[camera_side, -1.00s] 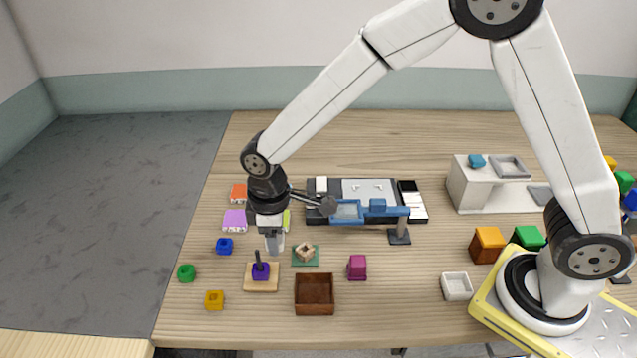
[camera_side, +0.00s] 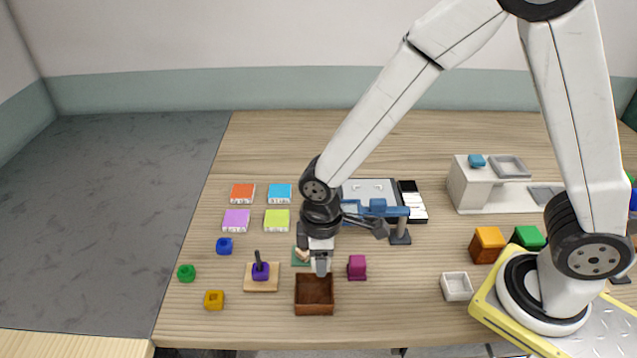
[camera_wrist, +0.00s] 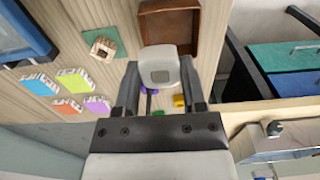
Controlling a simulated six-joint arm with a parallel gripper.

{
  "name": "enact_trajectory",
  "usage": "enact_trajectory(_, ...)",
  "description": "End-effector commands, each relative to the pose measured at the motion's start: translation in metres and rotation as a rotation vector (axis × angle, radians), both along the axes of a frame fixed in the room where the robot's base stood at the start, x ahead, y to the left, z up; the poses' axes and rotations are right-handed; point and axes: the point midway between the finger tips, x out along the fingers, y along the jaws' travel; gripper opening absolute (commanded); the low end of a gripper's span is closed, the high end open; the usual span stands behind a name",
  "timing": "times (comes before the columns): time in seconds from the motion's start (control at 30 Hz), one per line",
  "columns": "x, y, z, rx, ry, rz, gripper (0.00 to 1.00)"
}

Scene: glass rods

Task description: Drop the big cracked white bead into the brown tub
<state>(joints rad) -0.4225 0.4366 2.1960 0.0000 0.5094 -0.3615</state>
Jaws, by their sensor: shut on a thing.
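The white bead (camera_wrist: 159,67) is a pale, rounded block held between my fingers in the wrist view. My gripper (camera_wrist: 159,88) is shut on it. No crack can be made out at this size. In the side view my gripper (camera_side: 320,268) points down at the back edge of the brown tub (camera_side: 314,309), and the bead is hard to tell from the fingertips. The tub is square, open-topped and looks empty. In the wrist view the tub (camera_wrist: 189,42) lies just beyond the bead, which covers part of it.
A wooden piece on a green mat (camera_side: 299,258) is partly hidden behind my gripper. A magenta block (camera_side: 357,267) stands right of the tub, and a board with a purple block (camera_side: 261,271) stands left. A white tray (camera_side: 457,287) is further right.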

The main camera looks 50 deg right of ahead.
Motion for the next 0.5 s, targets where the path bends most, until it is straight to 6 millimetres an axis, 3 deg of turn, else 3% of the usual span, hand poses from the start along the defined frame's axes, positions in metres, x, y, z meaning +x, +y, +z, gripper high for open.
enact_trajectory(0.5, 0.0, 0.0, -0.04, -0.001, 0.001, 0.0, 0.0)
